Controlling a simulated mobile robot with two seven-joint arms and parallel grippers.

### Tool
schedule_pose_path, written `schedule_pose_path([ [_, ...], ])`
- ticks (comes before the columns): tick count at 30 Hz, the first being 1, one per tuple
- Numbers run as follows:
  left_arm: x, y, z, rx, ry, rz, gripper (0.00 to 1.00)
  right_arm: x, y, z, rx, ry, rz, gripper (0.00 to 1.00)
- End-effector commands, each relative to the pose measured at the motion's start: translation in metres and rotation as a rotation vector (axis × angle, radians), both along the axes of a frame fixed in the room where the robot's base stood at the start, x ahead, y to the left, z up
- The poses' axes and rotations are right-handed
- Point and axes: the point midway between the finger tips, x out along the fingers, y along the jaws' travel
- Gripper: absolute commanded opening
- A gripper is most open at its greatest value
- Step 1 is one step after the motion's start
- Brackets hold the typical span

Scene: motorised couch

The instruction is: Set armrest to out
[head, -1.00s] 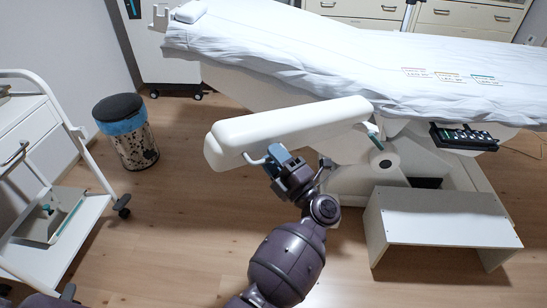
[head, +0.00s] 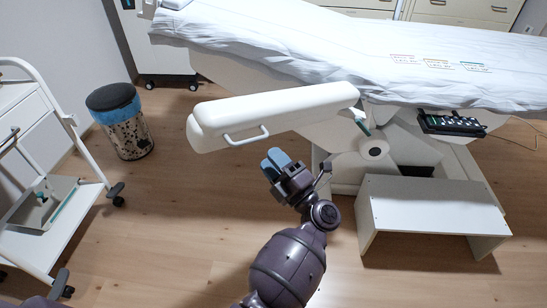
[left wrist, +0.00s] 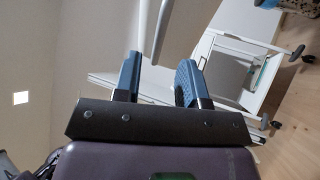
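The white padded armrest (head: 275,112) sticks out along the near side of the couch (head: 330,45), joined near a pivot at its right end. A white bar handle (head: 247,136) is on its near face, toward the left end. My left gripper (head: 276,159) is just below and right of the handle, apart from it in the head view. In the left wrist view my left gripper (left wrist: 158,78) has its two blue fingers apart, with nothing held between them. A pale bar-like part shows beyond the fingers there; I cannot tell whether it is the handle. My right gripper is not in view.
A white step stool (head: 435,205) stands on the floor at right. A hand control (head: 450,124) hangs on the couch side. A white trolley (head: 65,120) and a round bin (head: 121,122) stand at left. Floor between trolley and my arm is clear.

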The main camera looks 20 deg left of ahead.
Motion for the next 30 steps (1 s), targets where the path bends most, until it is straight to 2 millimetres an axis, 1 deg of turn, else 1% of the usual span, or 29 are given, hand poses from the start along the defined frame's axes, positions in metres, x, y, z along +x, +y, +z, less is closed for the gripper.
schedule_pose_path([
  [3, -0.001, 0.000, -0.004, -0.001, 0.001, 0.001, 0.38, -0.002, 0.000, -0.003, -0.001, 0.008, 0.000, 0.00],
  [14, -0.002, -0.001, -0.004, -0.001, 0.001, 0.002, 0.38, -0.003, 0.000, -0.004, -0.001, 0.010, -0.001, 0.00],
  [17, -0.002, -0.001, -0.001, -0.001, -0.002, 0.003, 0.24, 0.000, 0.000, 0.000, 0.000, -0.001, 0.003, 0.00],
  [18, -0.003, 0.000, 0.004, -0.001, -0.007, 0.004, 0.18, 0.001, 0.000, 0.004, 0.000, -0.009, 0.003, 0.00],
  [20, -0.004, 0.003, 0.018, 0.003, -0.019, 0.007, 0.09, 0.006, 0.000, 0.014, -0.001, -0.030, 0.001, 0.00],
  [21, -0.005, 0.008, 0.031, 0.012, -0.031, 0.012, 0.03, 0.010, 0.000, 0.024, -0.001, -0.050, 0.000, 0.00],
  [22, -0.006, 0.014, 0.042, 0.021, -0.043, 0.017, 0.00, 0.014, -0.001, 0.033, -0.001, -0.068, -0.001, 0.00],
  [23, -0.008, 0.020, 0.055, 0.033, -0.056, 0.023, 0.00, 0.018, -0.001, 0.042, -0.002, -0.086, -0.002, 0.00],
  [24, -0.010, 0.031, 0.072, 0.052, -0.073, 0.033, 0.00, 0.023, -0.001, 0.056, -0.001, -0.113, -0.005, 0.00],
  [27, -0.017, 0.059, 0.115, 0.104, -0.112, 0.061, 0.00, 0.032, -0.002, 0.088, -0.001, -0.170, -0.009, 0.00],
  [29, -0.022, 0.076, 0.135, 0.133, -0.129, 0.077, 0.00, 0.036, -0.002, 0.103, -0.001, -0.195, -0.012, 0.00],
  [30, -0.026, 0.088, 0.149, 0.152, -0.140, 0.090, 0.00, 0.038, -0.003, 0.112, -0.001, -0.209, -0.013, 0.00],
])
